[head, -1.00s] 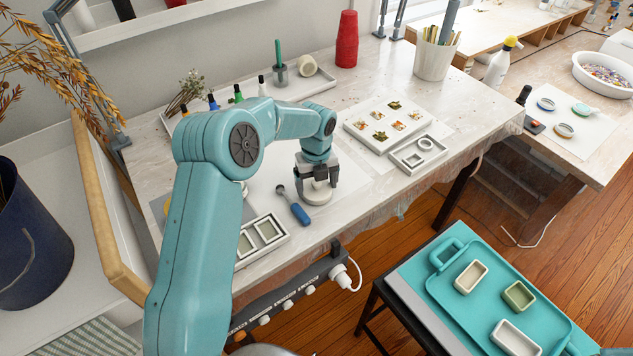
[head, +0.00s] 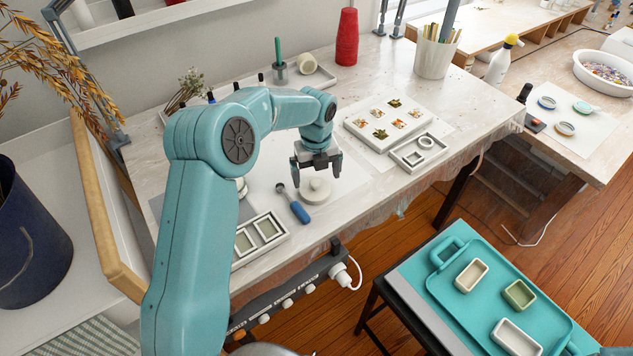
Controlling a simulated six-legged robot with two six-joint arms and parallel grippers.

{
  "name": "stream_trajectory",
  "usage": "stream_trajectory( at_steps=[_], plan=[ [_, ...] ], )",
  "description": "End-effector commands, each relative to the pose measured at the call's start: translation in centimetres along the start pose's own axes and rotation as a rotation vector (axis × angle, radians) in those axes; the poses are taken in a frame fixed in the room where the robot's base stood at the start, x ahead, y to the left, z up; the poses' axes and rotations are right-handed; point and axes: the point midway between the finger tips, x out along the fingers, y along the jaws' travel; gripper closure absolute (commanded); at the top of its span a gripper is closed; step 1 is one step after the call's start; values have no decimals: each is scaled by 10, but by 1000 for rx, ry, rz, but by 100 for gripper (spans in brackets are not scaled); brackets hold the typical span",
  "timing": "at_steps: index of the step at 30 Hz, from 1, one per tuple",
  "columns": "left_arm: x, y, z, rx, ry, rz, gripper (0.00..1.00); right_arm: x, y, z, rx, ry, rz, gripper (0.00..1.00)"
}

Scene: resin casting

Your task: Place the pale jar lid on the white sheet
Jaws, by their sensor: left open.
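The pale jar lid (head: 315,191), a round disc with a small knob, lies on the white sheet (head: 350,178) on the work table. My left gripper (head: 316,178) is open just above and behind the lid, its two dark fingers apart and empty. The lid appears free of the fingers. My right gripper is not in view.
A blue-handled tool (head: 299,210) lies left of the lid. White moulds (head: 263,231) sit at the table's front left. A tray of small castings (head: 383,127) and a mould with rings (head: 419,152) stand to the right.

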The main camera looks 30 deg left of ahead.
Motion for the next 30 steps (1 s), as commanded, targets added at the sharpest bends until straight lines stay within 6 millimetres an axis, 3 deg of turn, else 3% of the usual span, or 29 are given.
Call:
stream_trajectory(
  at_steps=[6, 12, 30],
  plan=[
    [-52, -1, 1, 1, -5, -4, 0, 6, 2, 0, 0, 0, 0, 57],
    [-80, -1, 0, 0, -1, -2, 0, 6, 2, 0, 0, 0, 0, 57],
    [-86, 0, 0, 1, 1, 0, 0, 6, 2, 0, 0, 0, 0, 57]
  ],
)
